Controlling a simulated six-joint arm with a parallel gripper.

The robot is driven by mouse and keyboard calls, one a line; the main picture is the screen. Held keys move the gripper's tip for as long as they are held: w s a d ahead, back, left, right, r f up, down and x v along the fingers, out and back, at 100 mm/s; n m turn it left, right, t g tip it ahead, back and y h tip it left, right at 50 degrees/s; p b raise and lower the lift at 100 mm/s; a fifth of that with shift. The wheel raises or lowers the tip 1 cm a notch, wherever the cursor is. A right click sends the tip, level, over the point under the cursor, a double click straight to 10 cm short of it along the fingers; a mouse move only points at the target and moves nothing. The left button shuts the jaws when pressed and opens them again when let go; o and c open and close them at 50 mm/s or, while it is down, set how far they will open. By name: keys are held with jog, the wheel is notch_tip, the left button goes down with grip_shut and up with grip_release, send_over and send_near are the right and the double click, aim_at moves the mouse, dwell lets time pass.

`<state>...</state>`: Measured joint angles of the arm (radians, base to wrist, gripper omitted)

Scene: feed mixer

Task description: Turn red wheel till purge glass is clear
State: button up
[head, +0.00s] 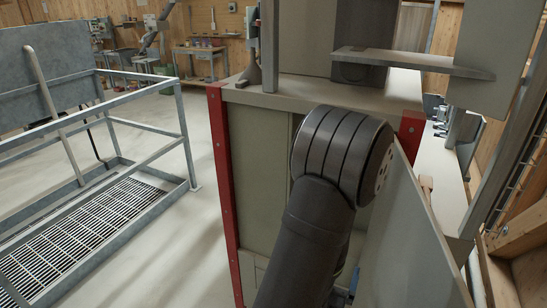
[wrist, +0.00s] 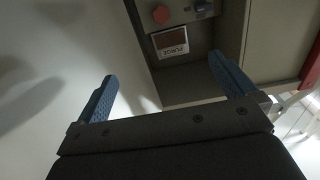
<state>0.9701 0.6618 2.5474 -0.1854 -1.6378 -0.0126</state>
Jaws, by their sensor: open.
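In the wrist view, my gripper (wrist: 162,68) has its two blue fingers spread wide with nothing between them. Beyond the fingertips, near the top edge, is a small red round part (wrist: 160,14) on a grey panel, likely the red wheel. Just below it is a plate (wrist: 171,42) with a dark reddish-brown pane and a white strip with lettering that seems to read PURGA. Whether the pane is the purge glass itself I cannot tell. The fingers are apart from the red part.
A blue part (wrist: 204,6) sits right of the red one. A railed grating (head: 80,235) stands left; the floor between is clear.

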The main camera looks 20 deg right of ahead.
dwell(0.3)
jog(key=shift+w+d, duration=0.1)
jog(key=c, duration=0.3)
jog(key=w+d+n, duration=0.1)
jog(key=w+d, duration=0.5)
jog(key=w+d+n, duration=0.1)
jog(key=w+d, duration=0.5)
jog(key=shift+w+r, duration=0.1)
jog(key=shift+w, duration=0.15)
jog(key=c, duration=0.3)
jog(key=x, duration=1.7)
jog(key=shift+w+d, duration=0.1)
jog(key=shift+c, duration=0.3)
jog(key=c, duration=0.9)
